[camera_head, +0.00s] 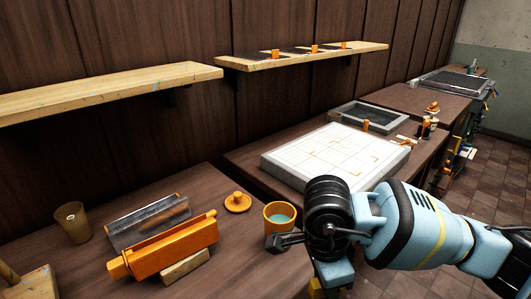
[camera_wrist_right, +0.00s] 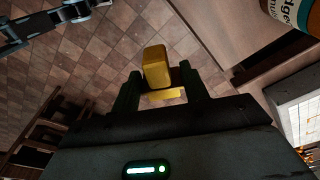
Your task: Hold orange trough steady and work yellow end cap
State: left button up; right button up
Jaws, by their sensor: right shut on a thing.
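The orange trough (camera_head: 172,250) lies on the table at the lower left of the head view, propped on a small wooden block (camera_head: 186,267). A blocky end piece (camera_head: 117,268) of similar colour shows at its left end. My right gripper (camera_wrist_right: 157,88) is shut on a yellow block-like piece, which looks like the yellow end cap (camera_wrist_right: 157,68). In the head view my right wrist hangs near the table's front right, apart from the trough, and a bit of yellow (camera_head: 316,290) shows under it. My left gripper is not seen in the head view.
A grey panel (camera_head: 140,223) leans behind the trough. An orange cup with greenish contents (camera_head: 280,217), an orange knobbed lid (camera_head: 238,203) and a brown cup (camera_head: 72,222) stand nearby. A white gridded board (camera_head: 335,155) lies farther back. Wooden shelves (camera_head: 110,88) line the wall.

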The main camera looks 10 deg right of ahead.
jog(key=n, duration=0.1)
jog(key=d+n, duration=0.1)
jog(key=n, duration=0.1)
jog(key=shift+w+d+t, duration=0.15)
jog(key=shift+w+t, duration=0.15)
jog(key=shift+w, duration=0.1)
jog(key=w+d+n, duration=0.1)
jog(key=n, duration=0.3)
jog(key=d+n+y, duration=0.1)
jog(key=d+n, duration=0.1)
jog(key=n, duration=0.3)
jog(key=w+d+r+n, duration=0.1)
jog(key=d+n, duration=0.1)
jog(key=n, duration=0.3)
jog(key=shift+w+t, duration=0.35)
jog(key=shift+t, duration=0.05)
jog(key=shift+d, duration=0.1)
